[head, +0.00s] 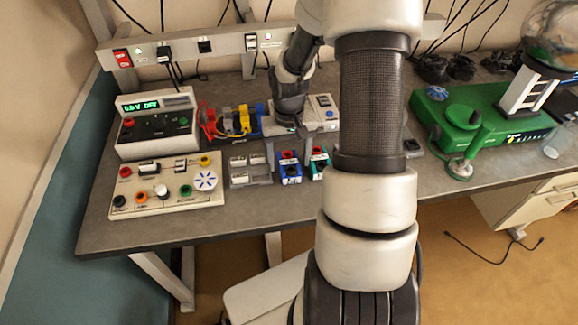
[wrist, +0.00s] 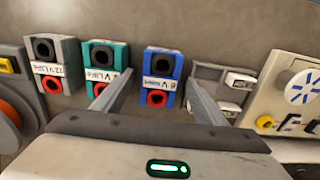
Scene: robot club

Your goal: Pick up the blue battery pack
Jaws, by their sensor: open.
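The blue battery pack (head: 290,172) stands on the grey bench, left of a teal pack (head: 318,165). In the wrist view the blue pack (wrist: 163,66) shows a black round terminal, a red one and a white label. My gripper (head: 289,155) is open and empty, pointing down over the bench by the blue pack. In the wrist view my gripper's two fingers (wrist: 160,82) frame the blue pack, one on each side. The left finger appears close to the teal pack (wrist: 104,60). I cannot tell how far the fingertips are above the pack.
A grey pack (wrist: 55,62) stands left of the teal one in the wrist view. A grey holder (head: 250,168) sits left of the blue pack. A control panel (head: 165,187) and power supply (head: 155,125) are farther left. My arm hides part of the bench.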

